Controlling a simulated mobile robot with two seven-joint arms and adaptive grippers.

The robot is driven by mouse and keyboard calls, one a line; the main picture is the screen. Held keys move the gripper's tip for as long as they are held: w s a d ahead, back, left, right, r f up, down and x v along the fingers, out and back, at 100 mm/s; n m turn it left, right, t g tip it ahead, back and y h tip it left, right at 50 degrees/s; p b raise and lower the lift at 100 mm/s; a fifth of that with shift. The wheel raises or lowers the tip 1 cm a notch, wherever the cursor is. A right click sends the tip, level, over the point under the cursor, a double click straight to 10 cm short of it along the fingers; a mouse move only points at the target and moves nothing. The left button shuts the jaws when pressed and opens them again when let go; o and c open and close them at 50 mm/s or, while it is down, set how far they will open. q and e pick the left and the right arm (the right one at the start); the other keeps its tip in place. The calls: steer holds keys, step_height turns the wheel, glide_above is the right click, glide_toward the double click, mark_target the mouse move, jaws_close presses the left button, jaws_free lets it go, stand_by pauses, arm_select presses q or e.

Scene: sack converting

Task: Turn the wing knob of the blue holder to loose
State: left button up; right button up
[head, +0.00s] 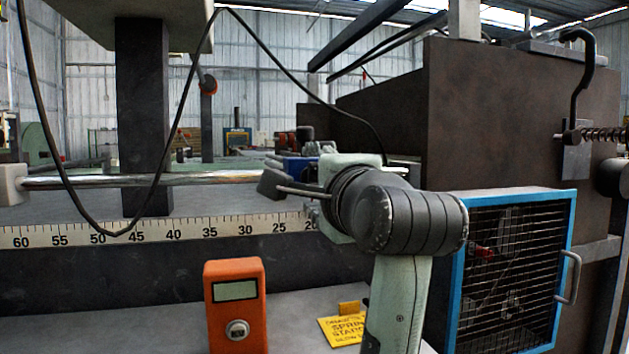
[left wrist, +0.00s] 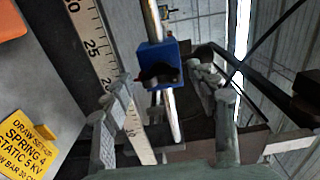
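The blue holder (head: 296,168) sits on a horizontal steel bar above the ruler, partly hidden by my left gripper. In the left wrist view the blue holder (left wrist: 172,56) is clear of cover, with its dark wing knob (left wrist: 157,76) on the side facing the camera. My left gripper (head: 284,174) points left and away at the holder. Its two grey fingers stand apart in the left wrist view (left wrist: 173,92), with the knob ahead of the space between them. I see nothing held, and no clear contact with the knob. My right gripper is out of view.
The steel bar (head: 220,177) runs above the ruler scale (head: 175,230). A black cable (head: 180,125) hangs across the front. An orange meter (head: 235,308) and a yellow sign (head: 343,331) stand below. A blue-framed mesh guard (head: 570,215) is at the right.

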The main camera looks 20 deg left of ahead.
arm_select(q)
steer(key=shift+s+d, duration=0.1)
steer(key=v, duration=1.1)
steer(key=shift+s+d, duration=0.25)
steer(key=shift+s, duration=0.05)
